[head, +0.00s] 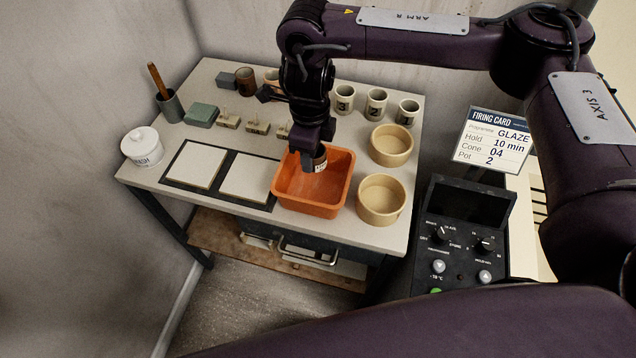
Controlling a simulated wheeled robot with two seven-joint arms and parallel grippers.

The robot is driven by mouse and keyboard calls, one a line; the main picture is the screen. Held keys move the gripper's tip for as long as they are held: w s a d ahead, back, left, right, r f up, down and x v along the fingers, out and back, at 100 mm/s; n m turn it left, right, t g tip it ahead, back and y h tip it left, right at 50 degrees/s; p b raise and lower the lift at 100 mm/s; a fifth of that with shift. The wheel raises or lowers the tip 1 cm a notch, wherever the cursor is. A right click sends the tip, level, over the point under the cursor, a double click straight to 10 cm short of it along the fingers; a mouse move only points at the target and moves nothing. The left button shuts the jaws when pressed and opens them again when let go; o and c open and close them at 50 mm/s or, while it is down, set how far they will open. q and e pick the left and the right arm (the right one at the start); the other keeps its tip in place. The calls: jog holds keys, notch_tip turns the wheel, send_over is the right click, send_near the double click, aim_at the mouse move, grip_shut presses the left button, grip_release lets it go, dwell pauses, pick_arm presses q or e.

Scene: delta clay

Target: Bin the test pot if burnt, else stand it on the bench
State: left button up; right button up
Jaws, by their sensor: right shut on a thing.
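My right gripper (312,150) points down over the orange bin (345,185) on the bench (240,215). It is shut on a small pot (320,162), which it holds at or just inside the bin's mouth. The pot shows a brownish band and a pale patch with dark marks; the gripper hides most of it, and I cannot tell whether it is burnt. The orange bin is otherwise empty where I can see into it. My left gripper is not in view.
Two pale tiles (250,176) lie left of the bin. Two tan bowls (381,199) stand at its right, with numbered cups (376,102) behind. A white lidded jar (142,146) stands at the left edge. A firing card (494,140) stands above the control box (462,240).

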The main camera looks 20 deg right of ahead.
jog(key=b, duration=0.4)
send_over(312, 189)
jog(key=shift+f, duration=3)
jog(key=shift+f+b, duration=1.9)
jog(key=shift+f, duration=0.6)
jog(key=o, duration=1.1)
jog(key=shift+c, duration=0.2)
jog(key=shift+r, duration=0.1)
